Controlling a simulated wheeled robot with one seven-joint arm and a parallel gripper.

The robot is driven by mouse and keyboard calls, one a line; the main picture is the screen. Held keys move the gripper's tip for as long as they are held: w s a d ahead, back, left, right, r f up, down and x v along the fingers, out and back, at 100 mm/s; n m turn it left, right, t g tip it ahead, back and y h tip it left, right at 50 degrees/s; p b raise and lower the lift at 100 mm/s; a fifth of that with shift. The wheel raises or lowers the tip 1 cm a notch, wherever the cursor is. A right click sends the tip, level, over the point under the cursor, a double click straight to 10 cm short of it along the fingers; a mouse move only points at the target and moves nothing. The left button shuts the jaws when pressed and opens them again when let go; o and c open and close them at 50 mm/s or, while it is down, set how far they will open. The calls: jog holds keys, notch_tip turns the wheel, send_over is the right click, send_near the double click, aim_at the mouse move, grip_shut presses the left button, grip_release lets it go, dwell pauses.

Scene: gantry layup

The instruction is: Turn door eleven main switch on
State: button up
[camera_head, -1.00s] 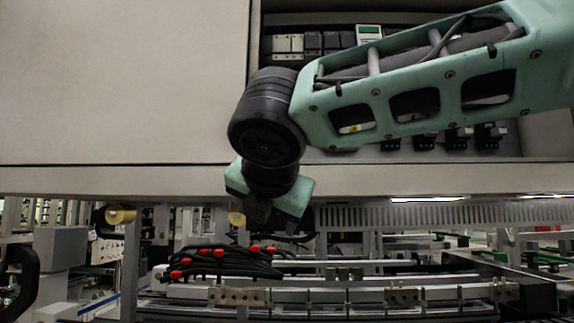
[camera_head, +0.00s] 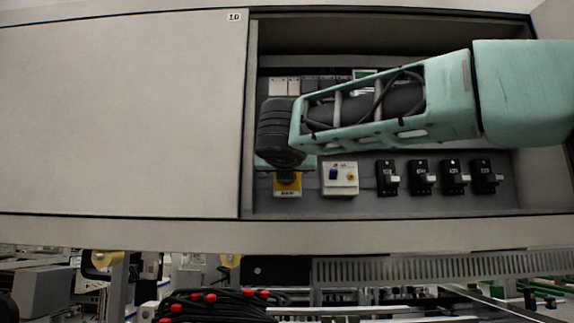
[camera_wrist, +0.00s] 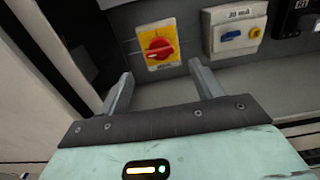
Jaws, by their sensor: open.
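The main switch is a red rotary knob (camera_wrist: 157,47) on a yellow plate (camera_wrist: 169,29), mounted on the back panel of the open cabinet. Its handle lies roughly crosswise in the wrist view. In the head view the yellow plate (camera_head: 288,192) shows at the lower left of the panel, its upper part covered by my wrist. My gripper (camera_wrist: 161,82) is open and empty. Its two fingers stand apart below the switch in the wrist view, one to each side of it, and do not appear to touch it. The fingers are hidden in the head view.
Right of the switch is a white box with a blue toggle (camera_head: 340,178), then several black breakers (camera_head: 423,178). A closed door panel (camera_head: 120,115) marked 10 borders the opening on the left. The cabinet's lower sill (camera_head: 400,229) runs below.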

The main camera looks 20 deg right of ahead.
jog(key=p+x, duration=0.2)
jog(key=x, duration=0.5)
jog(key=shift+p, duration=0.35)
jog(key=shift+f, duration=0.1)
jog(key=c, duration=1)
